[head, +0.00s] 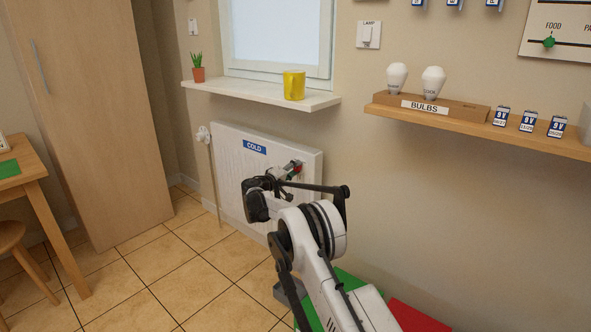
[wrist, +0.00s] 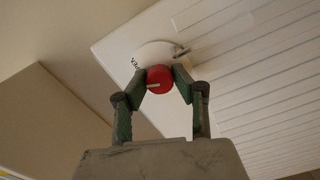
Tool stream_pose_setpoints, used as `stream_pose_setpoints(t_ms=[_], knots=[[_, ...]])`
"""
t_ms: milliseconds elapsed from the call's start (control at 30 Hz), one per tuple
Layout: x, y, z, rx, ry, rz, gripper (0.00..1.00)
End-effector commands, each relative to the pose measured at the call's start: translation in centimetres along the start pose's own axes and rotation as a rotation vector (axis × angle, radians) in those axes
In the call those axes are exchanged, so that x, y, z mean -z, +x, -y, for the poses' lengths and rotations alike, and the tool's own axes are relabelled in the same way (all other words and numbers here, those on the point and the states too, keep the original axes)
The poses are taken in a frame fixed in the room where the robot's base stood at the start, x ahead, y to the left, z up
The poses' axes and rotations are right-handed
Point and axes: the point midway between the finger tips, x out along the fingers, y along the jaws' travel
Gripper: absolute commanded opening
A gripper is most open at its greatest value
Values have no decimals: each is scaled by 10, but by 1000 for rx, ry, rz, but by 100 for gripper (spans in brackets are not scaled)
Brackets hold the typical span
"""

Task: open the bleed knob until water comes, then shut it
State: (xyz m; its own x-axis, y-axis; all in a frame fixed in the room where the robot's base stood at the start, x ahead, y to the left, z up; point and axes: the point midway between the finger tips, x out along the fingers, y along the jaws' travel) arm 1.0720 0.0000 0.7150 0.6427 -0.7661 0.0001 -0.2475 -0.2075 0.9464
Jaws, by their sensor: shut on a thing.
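The bleed knob is a small red knob (wrist: 159,78) with a pale line on its face, in front of a white round plate (wrist: 152,52) on the radiator. In the head view the red knob (head: 297,168) shows at the right end of the white radiator (head: 235,168), which bears a blue "COLD" label (head: 254,147). My gripper (wrist: 163,84) is shut on the red knob, one finger on each side. In the head view my gripper (head: 291,170) reaches the radiator's upper right, partly hidden by my arm. I see no water.
A window sill (head: 260,93) with a yellow mug (head: 294,85) and a potted plant (head: 198,68) juts out above the radiator. A shelf (head: 480,125) with bulbs and batteries is at right. Green (head: 352,290) and red (head: 415,317) things lie low beside my arm.

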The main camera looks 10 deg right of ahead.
Motion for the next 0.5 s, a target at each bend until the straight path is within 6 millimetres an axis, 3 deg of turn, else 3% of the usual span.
stream_pose_setpoints(t_ms=[500], knots=[[0,0,0,0,189,0,0]])
